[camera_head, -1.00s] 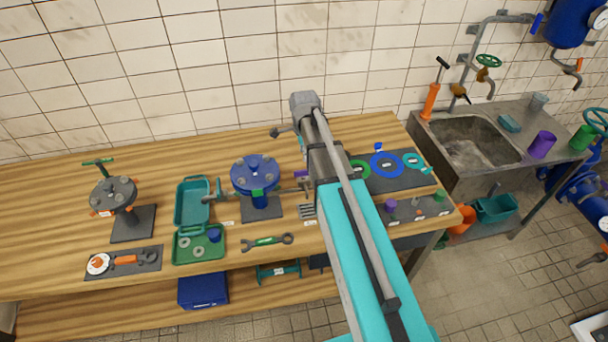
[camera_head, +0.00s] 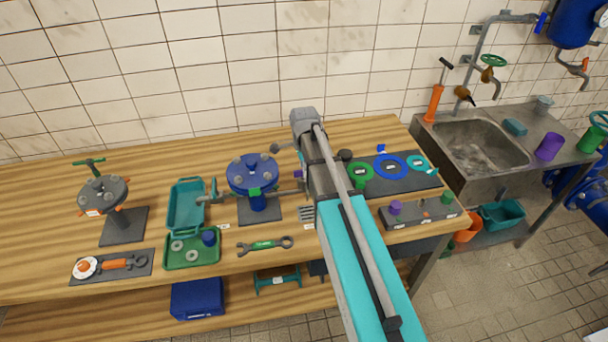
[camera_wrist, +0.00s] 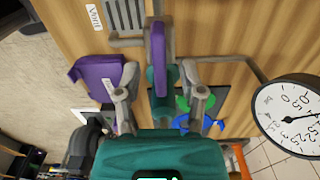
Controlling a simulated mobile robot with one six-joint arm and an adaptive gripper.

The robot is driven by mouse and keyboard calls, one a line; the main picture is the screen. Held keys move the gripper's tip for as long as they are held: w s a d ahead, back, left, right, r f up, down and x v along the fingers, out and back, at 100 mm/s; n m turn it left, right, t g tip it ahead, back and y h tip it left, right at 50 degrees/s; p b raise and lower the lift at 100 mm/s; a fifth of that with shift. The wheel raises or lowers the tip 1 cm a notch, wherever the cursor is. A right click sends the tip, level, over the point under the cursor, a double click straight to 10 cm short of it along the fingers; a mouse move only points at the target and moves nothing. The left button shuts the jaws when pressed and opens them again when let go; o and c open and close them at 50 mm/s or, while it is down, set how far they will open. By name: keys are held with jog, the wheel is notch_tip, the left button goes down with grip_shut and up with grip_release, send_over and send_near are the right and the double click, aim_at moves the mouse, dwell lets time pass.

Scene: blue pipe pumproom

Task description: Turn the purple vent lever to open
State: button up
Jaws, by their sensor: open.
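The purple vent lever (camera_wrist: 157,45) shows in the wrist view as a narrow upright bar at the top middle, in front of grey pipework. My gripper (camera_wrist: 159,76) is open, with one grey finger to the left and one to the right of the lever's line. Clear gaps show on both sides and I see no contact. How deep the lever sits between the fingertips I cannot tell. A white "Vent" label (camera_wrist: 93,16) lies on the wood at the upper left.
A round gauge (camera_wrist: 292,115) stands close at the right, and a purple labelled piece (camera_wrist: 98,78) at the left. A blue flanged pump (camera_head: 253,177) is left of my arm on the workbench. Green and blue rings (camera_head: 390,167) lie on a dark mat to the right.

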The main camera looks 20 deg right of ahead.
jog(key=shift+f+b, duration=0.35)
jog(key=shift+f, duration=0.25)
grip_shut()
